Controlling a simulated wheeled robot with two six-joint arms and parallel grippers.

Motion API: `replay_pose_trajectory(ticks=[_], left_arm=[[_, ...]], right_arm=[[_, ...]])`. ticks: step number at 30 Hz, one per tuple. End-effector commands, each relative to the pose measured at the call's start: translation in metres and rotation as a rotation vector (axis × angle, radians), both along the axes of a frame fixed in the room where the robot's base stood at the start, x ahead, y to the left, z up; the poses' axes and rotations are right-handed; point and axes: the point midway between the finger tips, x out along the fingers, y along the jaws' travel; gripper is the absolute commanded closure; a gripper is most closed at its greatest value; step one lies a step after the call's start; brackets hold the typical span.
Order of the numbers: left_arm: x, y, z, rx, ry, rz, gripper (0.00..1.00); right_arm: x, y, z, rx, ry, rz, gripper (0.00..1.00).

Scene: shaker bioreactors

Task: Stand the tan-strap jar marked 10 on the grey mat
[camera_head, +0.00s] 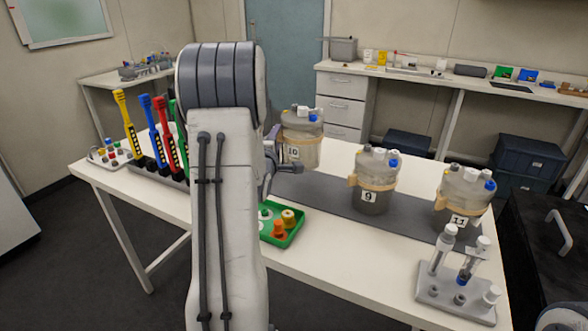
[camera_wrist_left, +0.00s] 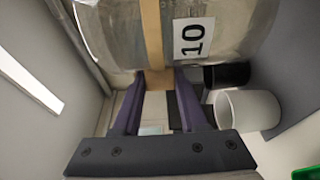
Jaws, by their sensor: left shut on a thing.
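The jar marked 10 (camera_head: 302,152) is a clear, greyish jar with a tan strap and white and blue caps. It stands roughly upright near the far left end of the grey mat (camera_head: 327,192). My left gripper (camera_head: 284,153) is shut on it from the left. In the left wrist view, the purple fingers (camera_wrist_left: 165,82) meet the jar (camera_wrist_left: 108,38) at its tan strap (camera_wrist_left: 153,40), beside the label. I cannot tell whether its base touches the mat or hangs above it. My right gripper is not in view.
Jar 9 (camera_head: 373,183) and jar 11 (camera_head: 463,196) stand farther right on the mat. A green tray (camera_head: 296,238) with small parts lies in front. A tube rack (camera_head: 455,303) is at the right corner; coloured tools (camera_head: 153,135) stand left. Mat shows bare between jars.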

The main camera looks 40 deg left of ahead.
Motion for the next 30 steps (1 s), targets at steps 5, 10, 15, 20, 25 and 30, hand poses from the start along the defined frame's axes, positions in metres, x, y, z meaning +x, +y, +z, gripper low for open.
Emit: replay_pose_trajectory(ticks=[5, 10, 15, 20, 25, 30], left_arm=[[-0.001, 0.002, -0.031, -0.001, -0.001, 0.004, 1.0], [-0.001, 0.002, -0.048, -0.002, 0.0, 0.003, 1.0], [0.0, 0.0, -0.071, -0.001, -0.001, 0.001, 1.0], [0.001, -0.001, -0.074, 0.003, -0.004, -0.001, 1.0], [0.001, -0.001, -0.074, 0.002, -0.003, -0.001, 1.0], [0.001, -0.001, -0.076, 0.001, -0.001, -0.001, 0.28]], right_arm=[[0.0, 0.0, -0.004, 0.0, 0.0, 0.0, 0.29], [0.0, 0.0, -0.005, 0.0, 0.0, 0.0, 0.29], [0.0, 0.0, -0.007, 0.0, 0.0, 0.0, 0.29], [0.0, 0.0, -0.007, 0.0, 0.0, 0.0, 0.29], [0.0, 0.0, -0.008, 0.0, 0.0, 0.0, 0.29], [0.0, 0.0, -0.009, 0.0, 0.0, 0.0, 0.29]])
